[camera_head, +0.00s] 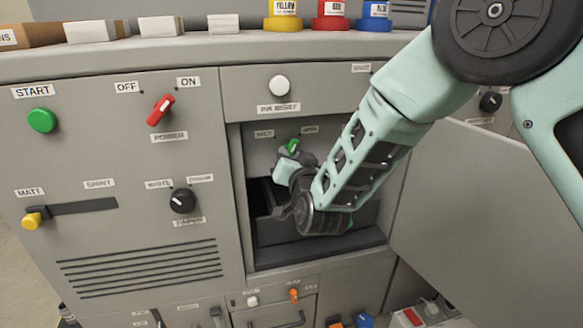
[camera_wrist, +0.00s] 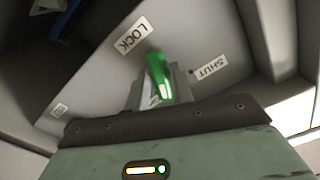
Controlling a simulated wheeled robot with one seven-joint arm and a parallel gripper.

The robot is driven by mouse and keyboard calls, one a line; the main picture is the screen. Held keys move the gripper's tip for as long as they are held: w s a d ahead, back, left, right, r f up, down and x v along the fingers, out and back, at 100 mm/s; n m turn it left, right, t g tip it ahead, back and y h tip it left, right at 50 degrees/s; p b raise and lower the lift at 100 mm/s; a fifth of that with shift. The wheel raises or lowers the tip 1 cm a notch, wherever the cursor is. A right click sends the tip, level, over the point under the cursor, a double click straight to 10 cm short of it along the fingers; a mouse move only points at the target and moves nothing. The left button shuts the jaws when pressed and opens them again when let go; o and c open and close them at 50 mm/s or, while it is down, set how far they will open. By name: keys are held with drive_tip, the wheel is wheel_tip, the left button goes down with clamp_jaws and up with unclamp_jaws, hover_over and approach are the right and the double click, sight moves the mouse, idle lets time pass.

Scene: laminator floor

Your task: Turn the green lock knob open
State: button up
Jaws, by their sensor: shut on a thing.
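The green lock knob (camera_head: 292,146) is on the back panel of an open compartment in the grey machine, under two small labels too small to read surely. In the wrist view the green knob (camera_wrist: 158,72) stands between my finger tips, near a label reading LOCK (camera_wrist: 132,35) and one reading SHUT (camera_wrist: 209,67). My gripper (camera_head: 288,158) reaches into the compartment and is shut on the knob; its fingers (camera_wrist: 160,90) show on both sides of it. The gripper and wrist hide the knob's lower part in the head view.
An open grey door (camera_head: 490,205) stands right of the compartment (camera_head: 320,262). On the front left are a green START button (camera_head: 42,120), a red POWER switch (camera_head: 160,110), a black damper knob (camera_head: 183,200) and a yellow slider (camera_head: 35,218). Tubs and boxes stand on the top ledge (camera_head: 230,48).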

drive_tip(key=shift+m+b, duration=1.4)
drive_tip(key=shift+m, duration=0.5)
drive_tip(key=o, duration=0.9)
drive_tip(key=shift+o, duration=0.2)
drive_tip(key=v, duration=1.7)
drive_tip(key=shift+s+p, duration=0.25)
drive_tip(key=shift+p, duration=0.1)
drive_tip(key=shift+r, duration=0.15)
